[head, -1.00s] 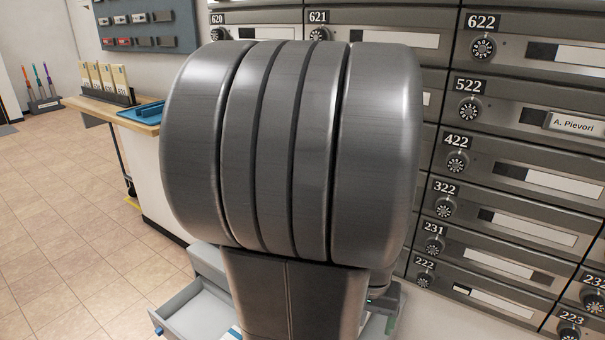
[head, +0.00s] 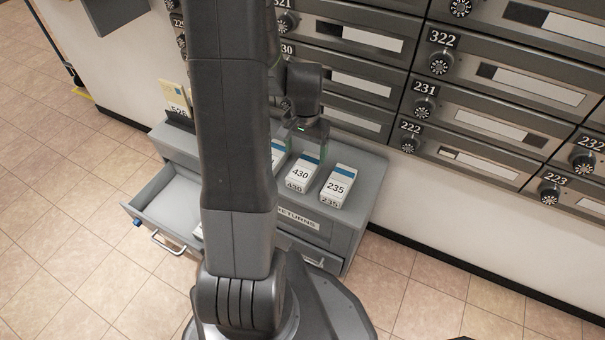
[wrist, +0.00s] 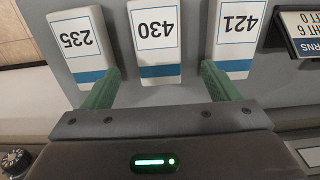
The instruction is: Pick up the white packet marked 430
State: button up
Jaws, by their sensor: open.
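The white packet marked 430 (head: 300,172) stands on the grey cabinet top, with a blue band at its far end. It also shows in the middle of the wrist view (wrist: 155,35). My gripper (head: 306,140) is open at its far end; in the wrist view my gripper (wrist: 158,82) has one green finger on each side of the packet's blue-banded end.
The grey cabinet (head: 358,215) has a RETURNS label (head: 297,219) and an open drawer (head: 170,208) at left. A yellow card (head: 176,98) stands at its back left. Numbered mailboxes (head: 470,115) line the wall behind. A sign (wrist: 303,35) is at the wrist view's right edge.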

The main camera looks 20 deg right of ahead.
aim_at(304, 167)
notch_tip(304, 167, down, 2)
jog(key=shift+f, duration=0.1)
jog(key=f+b, duration=0.2)
jog(key=f, duration=0.2)
jog(key=shift+s+a+f+b, duration=0.1)
jog(key=shift+s+a+b, duration=0.15)
jog(key=shift+s+b, duration=0.15)
jog(key=shift+f, duration=0.45)
jog(key=shift+r, duration=0.1)
jog(key=shift+c, duration=0.2)
jog(key=c, duration=1.1)
